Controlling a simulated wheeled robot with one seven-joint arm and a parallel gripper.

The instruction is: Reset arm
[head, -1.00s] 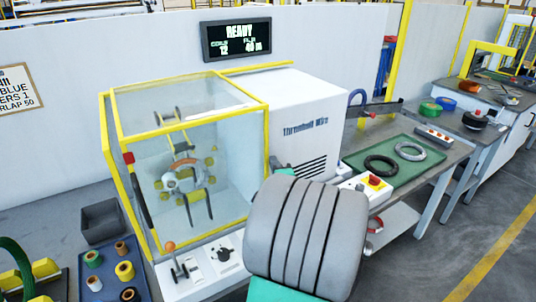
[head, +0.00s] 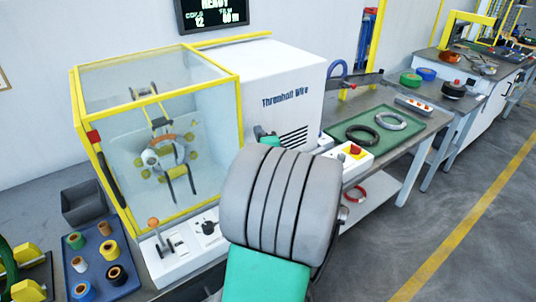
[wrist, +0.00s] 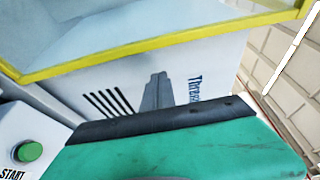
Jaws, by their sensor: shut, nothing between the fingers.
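My gripper (wrist: 157,92) shows in the wrist view as a pair of grey fingers closed together beyond a dark bar and teal housing. Nothing is held in it. In the head view only a small part of the gripper end (head: 264,134) shows past my large grey arm link, in front of the white side of the wrapping machine (head: 285,85). The fingertips look apart from the machine, but the gap is hard to judge.
The yellow-framed clear guard (head: 160,90) stands left of my arm, above a lever panel (head: 180,250). A blue tray of spools (head: 85,250) is at lower left. The bench at right has a green mat with dark and grey rings (head: 362,134). The floor at right is clear.

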